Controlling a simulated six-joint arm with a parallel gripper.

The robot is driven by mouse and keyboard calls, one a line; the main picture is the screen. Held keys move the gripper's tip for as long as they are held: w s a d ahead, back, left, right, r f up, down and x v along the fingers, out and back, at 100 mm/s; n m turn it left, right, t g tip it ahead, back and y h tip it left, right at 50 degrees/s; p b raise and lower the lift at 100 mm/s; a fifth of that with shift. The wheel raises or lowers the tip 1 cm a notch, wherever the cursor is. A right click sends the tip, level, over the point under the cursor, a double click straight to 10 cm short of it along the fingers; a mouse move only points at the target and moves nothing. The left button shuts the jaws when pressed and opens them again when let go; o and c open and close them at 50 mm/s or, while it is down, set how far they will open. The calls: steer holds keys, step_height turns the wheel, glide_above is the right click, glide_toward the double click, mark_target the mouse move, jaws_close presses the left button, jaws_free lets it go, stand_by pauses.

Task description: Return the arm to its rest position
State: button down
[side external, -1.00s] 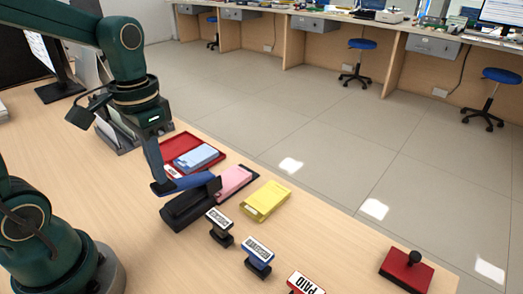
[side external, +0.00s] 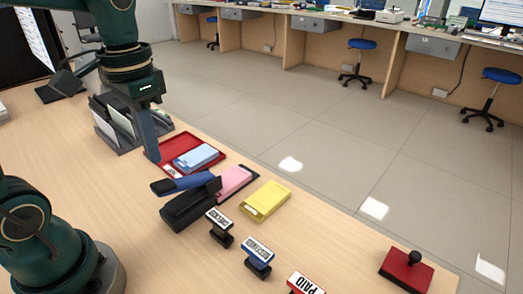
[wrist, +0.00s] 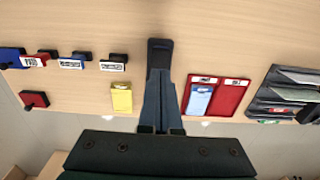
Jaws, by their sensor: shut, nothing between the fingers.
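My gripper (side external: 153,158) is shut and empty, pointing down above the counter. In the side view its fingertips overlap the area just behind the blue handle of a black stapler-like device (side external: 188,205); a small gap shows between them. In the wrist view my gripper (wrist: 160,74) hides most of the device, whose black end (wrist: 160,46) shows beyond the fingertips. A pink pad (side external: 233,180) lies beside the device in the side view.
A red tray (side external: 160,146) with a light blue pad, a yellow pad (side external: 265,201), several stamps (side external: 258,256) and a red ink pad (side external: 405,270) lie on the counter. A dark file rack (side external: 125,135) stands behind. Free counter lies front left.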

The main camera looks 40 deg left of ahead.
steer(key=s+d+t, duration=0.3)
steer(key=d+t, duration=0.2)
steer(key=shift+s+f+t, duration=0.3)
stand_by(0.9)
